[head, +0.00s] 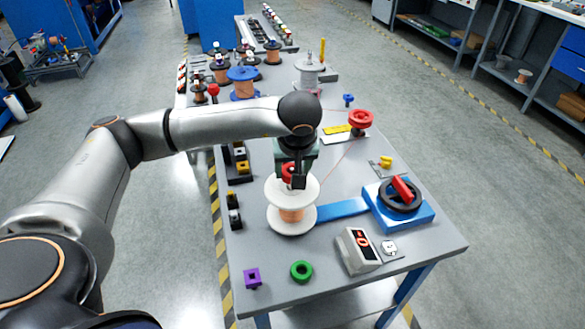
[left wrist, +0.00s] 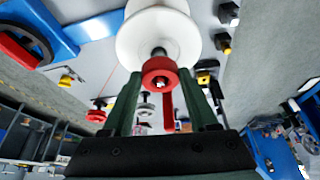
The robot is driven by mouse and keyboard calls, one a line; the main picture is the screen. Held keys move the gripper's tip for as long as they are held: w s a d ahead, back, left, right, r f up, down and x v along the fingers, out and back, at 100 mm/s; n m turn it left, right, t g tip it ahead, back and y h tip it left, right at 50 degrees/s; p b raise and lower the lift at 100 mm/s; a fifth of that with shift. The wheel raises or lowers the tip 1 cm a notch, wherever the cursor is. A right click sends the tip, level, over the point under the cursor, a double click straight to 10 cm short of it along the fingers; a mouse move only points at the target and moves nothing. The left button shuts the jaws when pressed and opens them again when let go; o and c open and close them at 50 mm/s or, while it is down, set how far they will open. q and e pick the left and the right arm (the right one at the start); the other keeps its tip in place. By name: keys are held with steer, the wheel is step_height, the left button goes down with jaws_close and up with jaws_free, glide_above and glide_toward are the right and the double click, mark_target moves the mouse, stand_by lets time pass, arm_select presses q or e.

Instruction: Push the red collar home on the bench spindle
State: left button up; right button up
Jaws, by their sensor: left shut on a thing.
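The red collar (head: 287,170) is between the fingers of my left gripper (head: 293,178), above the top flange of the white spool with copper-coloured winding (head: 291,213). In the left wrist view my left gripper (left wrist: 160,78) has its dark green fingers on either side of the red collar (left wrist: 159,72), shut on it. The dark spindle (left wrist: 158,51) shows between the collar and the white spool (left wrist: 158,32). How far the collar sits on the spindle is hard to tell. My right gripper is not in view.
A blue base with a black handwheel and red handle (head: 402,193) stands right of the spool, joined by a blue strip (head: 342,208). A display box (head: 358,250), green ring (head: 301,271) and purple block (head: 252,278) are near the front. More spools stand behind.

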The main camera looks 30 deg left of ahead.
arm_select(q)
steer(key=shift+f+b, duration=1.1)
steer(key=shift+f, duration=0.2)
steer(key=shift+f, duration=0.1)
steer(key=shift+f+b, duration=0.25)
steer(key=shift+b, duration=0.1)
steer(key=shift+s+f, duration=0.1)
steer(key=shift+f, duration=0.1)
steer(key=o, duration=1.4)
steer(key=shift+r, duration=0.1)
